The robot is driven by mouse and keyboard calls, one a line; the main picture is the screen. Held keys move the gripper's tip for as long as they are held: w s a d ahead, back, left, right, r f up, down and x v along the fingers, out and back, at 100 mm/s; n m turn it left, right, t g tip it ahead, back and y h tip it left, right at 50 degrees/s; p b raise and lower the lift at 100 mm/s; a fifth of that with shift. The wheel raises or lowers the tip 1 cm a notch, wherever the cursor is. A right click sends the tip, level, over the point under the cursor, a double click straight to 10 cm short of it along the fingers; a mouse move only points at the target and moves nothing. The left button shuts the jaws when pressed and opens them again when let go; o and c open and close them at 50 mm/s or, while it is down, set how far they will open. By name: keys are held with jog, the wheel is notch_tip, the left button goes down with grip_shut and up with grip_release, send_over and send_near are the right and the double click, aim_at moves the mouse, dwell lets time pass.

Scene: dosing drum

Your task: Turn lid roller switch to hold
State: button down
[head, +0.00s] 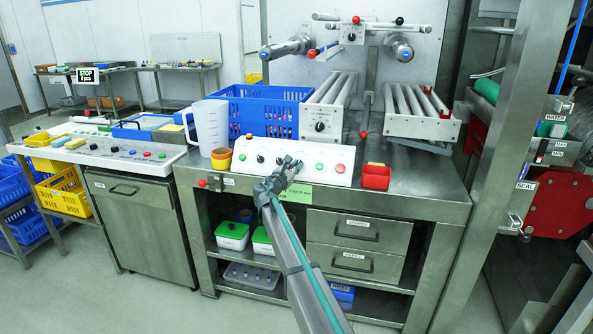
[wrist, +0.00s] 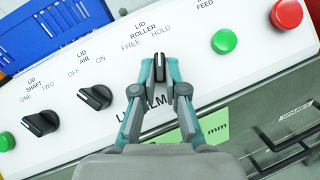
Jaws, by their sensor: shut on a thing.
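The white control panel (head: 240,170) stands at the front of the steel bench. In the wrist view the lid roller switch, a black knob (wrist: 159,68), sits below the printed words FREE and HOLD. My gripper (wrist: 159,72) is closed around this knob, with one teal-and-grey finger on each side. Between the fingers the knob looks nearly upright in the picture; I cannot tell for sure which word it points at. In the head view my gripper (head: 287,164) reaches the panel's middle and hides the knob.
The lid air switch (wrist: 95,97) and lid shaft switch (wrist: 40,123) are left of my gripper. A green button (wrist: 224,41) and a red button (wrist: 286,13) are to its right. A blue crate (head: 262,110) stands behind the panel, a red bin (head: 376,177) to its right.

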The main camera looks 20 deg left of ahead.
jog(key=shift+w+a+r+m+h, duration=0.1)
jog(key=shift+a+m+h, duration=0.1)
jog(key=shift+m, duration=0.3)
jog(key=shift+w+a+r+m+h, duration=0.1)
jog(key=shift+m+h, duration=0.1)
jog(key=shift+m, duration=0.3)
jog(key=shift+d, duration=0.1)
jog(key=c, duration=1.2)
grip_release()
jog(key=shift+d+f+g+h, duration=0.1)
jog(key=shift+f+g+h, duration=0.05)
jog(key=shift+g+h, duration=0.15)
jog(key=shift+m, duration=0.3)
jog(key=shift+s, duration=0.15)
jog(key=s, duration=0.4)
jog(key=s+a, duration=0.1)
jog(key=s, duration=0.2)
jog(key=s+a, duration=0.1)
jog(key=s, duration=0.3)
jog(key=shift+s+a, duration=0.1)
jog(key=shift+s, duration=0.2)
